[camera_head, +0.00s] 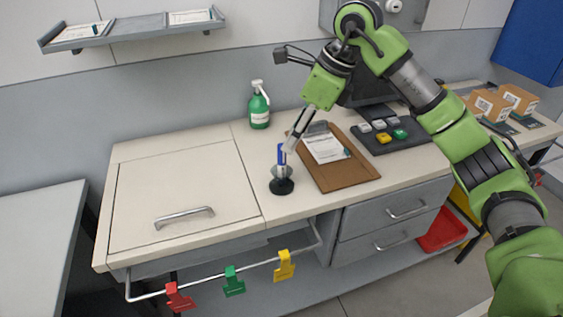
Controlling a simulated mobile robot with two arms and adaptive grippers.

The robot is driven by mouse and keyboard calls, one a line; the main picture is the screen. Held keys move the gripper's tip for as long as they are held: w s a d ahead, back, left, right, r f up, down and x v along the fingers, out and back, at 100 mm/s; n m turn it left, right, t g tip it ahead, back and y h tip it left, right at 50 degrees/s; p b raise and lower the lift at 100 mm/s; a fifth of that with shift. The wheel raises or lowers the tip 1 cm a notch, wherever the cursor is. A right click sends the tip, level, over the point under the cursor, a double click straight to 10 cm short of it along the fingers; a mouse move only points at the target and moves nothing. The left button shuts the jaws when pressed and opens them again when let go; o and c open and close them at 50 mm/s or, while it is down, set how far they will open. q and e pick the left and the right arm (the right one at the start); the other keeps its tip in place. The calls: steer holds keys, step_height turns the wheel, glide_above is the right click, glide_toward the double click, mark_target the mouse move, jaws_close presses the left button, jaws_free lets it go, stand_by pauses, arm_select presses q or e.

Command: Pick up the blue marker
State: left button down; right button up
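The blue marker (281,154) stands roughly upright in a small dark holder (282,186) with a round black base, near the front edge of the counter. My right gripper (289,147) reaches down from above, with its fingertips right at the marker's upper part. The fingers overlap the marker in this view, so I cannot tell whether they touch it or are closed on it. My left gripper is not in view.
A brown clipboard (345,178) with paper lies just right of the holder. A green spray bottle (259,108) stands behind it. A dark tray (392,136) with coloured blocks is further right. The counter's left side is clear, with a handled lid (185,180).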

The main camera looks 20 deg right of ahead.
mark_target(282, 156)
steer(key=shift+x, duration=0.8)
steer(key=x, duration=0.1)
steer(key=p+x, duration=0.1)
steer(key=x, duration=0.1)
steer(key=p+x, duration=0.1)
steer(key=x, duration=0.1)
steer(key=shift+s+a, duration=0.1)
steer(key=shift+a, duration=0.2)
steer(key=shift+f, duration=0.15)
jaws_close()
